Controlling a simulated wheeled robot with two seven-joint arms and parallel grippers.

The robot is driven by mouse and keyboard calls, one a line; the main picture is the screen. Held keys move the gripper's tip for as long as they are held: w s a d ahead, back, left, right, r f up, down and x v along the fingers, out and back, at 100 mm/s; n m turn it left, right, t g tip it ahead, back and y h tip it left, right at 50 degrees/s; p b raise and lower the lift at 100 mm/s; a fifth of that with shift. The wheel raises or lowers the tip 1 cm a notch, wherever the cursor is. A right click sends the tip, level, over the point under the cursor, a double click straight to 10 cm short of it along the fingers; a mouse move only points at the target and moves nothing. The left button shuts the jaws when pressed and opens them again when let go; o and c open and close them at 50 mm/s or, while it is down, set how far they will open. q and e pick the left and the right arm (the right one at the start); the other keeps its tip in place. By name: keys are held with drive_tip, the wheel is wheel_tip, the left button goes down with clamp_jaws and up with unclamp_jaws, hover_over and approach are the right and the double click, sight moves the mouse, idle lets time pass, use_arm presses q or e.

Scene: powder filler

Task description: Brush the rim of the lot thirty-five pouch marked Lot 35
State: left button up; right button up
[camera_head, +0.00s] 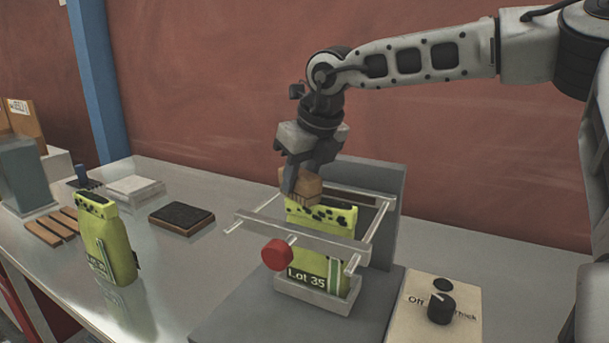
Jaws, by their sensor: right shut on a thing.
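The green pouch marked Lot 35 (305,276) stands upright in a grey holder with a metal frame around it. Dark specks show on its upper part near the rim. My right gripper (298,185) is shut on a wooden brush (307,190) just above the left part of the pouch's rim. The brush's lower end is at or very near the rim; I cannot tell if it touches. My left gripper is out of view.
Another green pouch (110,245), also dark-specked at its top, stands on the table at left. A red knob (276,254) fronts the frame. A dial box (435,308) sits at right.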

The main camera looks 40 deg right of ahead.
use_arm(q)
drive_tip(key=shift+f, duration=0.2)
use_arm(e)
drive_tip(key=shift+s+d+f, duration=0.1)
drive_tip(key=shift+s+d, duration=0.05)
drive_tip(key=shift+s, duration=0.05)
drive_tip(key=shift+s, duration=0.15)
use_arm(q)
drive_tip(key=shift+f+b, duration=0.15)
drive_tip(key=shift+b, duration=0.35)
use_arm(e)
drive_tip(key=shift+s+d, duration=0.4)
drive_tip(key=shift+s, duration=0.25)
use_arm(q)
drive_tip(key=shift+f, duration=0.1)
use_arm(e)
drive_tip(key=shift+s+d, duration=0.1)
drive_tip(key=shift+s, duration=0.05)
drive_tip(key=shift+s, duration=0.15)
use_arm(q)
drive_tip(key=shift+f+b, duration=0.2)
drive_tip(key=shift+b, duration=0.4)
use_arm(e)
drive_tip(key=shift+s+d, duration=0.4)
drive_tip(key=shift+s, duration=0.3)
